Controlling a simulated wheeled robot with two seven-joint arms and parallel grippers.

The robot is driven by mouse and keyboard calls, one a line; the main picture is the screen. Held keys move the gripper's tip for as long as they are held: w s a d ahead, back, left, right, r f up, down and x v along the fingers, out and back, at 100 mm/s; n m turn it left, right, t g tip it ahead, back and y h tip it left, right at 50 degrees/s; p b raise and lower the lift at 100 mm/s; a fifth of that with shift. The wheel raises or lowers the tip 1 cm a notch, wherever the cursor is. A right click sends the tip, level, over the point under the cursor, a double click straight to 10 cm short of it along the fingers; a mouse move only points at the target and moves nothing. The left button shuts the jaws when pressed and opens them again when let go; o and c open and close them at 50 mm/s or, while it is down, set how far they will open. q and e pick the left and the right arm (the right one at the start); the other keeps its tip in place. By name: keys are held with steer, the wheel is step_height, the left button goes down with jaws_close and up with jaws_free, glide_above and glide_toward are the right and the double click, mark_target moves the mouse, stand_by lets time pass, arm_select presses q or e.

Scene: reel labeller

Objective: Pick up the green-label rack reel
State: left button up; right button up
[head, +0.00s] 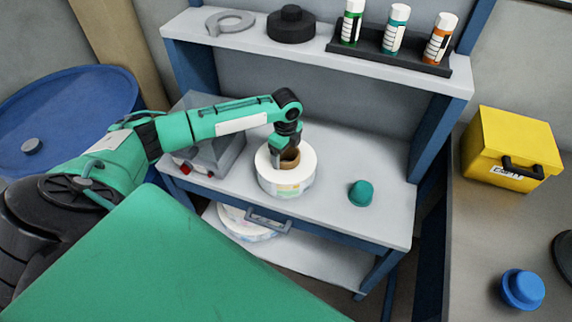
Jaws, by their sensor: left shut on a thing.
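A white reel (270,183) with a brown core and a small pale greenish and yellow label patch on its side is at the grey bench top. My left gripper (289,158) reaches down at its core and is shut on the reel; the fingertips are partly hidden inside the core. I cannot tell whether the reel touches the bench. Another white reel (236,222) lies on the lower shelf, partly hidden by the bench edge and drawer handle. My right gripper is not in view.
A grey box-like device (212,150) stands left of the reel, behind my arm. A teal knob-like object (361,193) sits to the right on the bench. The upper shelf (335,62) holds several bottles. A yellow box (510,148) stands on the right-hand counter.

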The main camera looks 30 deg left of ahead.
arm_select(q)
steer(key=shift+w+r, duration=0.15)
steer(key=shift+r, duration=0.05)
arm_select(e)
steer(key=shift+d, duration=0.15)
